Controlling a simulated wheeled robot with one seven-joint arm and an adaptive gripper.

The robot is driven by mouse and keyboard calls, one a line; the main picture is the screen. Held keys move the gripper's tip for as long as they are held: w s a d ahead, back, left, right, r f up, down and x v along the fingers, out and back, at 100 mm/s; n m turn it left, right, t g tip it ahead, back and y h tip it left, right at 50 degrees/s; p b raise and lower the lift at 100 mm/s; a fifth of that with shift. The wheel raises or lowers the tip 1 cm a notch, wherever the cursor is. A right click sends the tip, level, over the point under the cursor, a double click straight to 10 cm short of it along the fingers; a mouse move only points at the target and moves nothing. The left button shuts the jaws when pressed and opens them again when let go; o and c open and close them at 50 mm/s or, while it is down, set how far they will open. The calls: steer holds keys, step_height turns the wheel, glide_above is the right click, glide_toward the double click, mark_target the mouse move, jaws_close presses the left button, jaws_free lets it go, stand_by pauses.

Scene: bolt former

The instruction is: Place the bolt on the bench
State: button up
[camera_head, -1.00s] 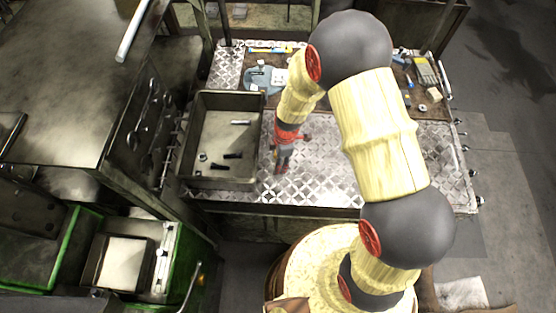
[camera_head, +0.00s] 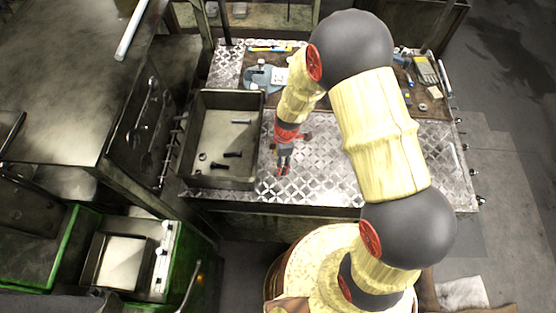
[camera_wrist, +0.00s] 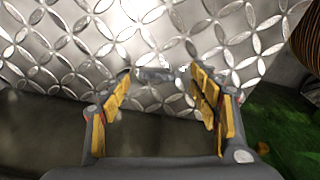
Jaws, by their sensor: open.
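My gripper (camera_head: 283,164) is low over the patterned metal bench (camera_head: 330,180), just right of the metal tray. In the wrist view my gripper (camera_wrist: 160,76) has its two yellow-padded fingers spread apart. A small shiny grey piece, which looks like the bolt (camera_wrist: 156,73), lies at the bench surface between the fingertips. It is blurred against the bench pattern, and I cannot tell whether a finger touches it. In the head view I cannot make it out under my gripper.
The metal tray (camera_head: 182,150) holds a silver bolt (camera_head: 241,121), two dark bolts (camera_head: 233,154) and a nut (camera_head: 203,156). A blue vise (camera_head: 262,76) and tools stand at the bench's back. The bench's front edge is close to my gripper. Bench surface right of my gripper looks clear.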

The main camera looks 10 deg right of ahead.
steer(key=s+d+r+m+t, duration=0.1)
steer(key=d+r+m, duration=0.15)
steer(key=r, duration=0.75)
steer(key=s+d+r+m+t, duration=0.1)
steer(key=s+d+r+m, duration=0.15)
steer(key=r, duration=0.75)
steer(key=s+d+r+m+t, duration=0.1)
steer(key=d+r+m, duration=0.15)
steer(key=r, duration=0.85)
steer(key=s+d+r+m+t+h, duration=0.1)
steer(key=s+d+r+m, duration=0.4)
steer(key=s+r+m, duration=0.5)
steer(key=shift+s+r+m+t+b, duration=0.3)
steer(key=shift+s+m+t, duration=0.5)
steer(key=shift+s, duration=0.45)
steer(key=shift+f, duration=0.1)
step_height(320, 180, down, 19)
steer(key=b, duration=1.8)
steer(key=shift+r+b, duration=0.2)
steer(key=shift+b, duration=0.2)
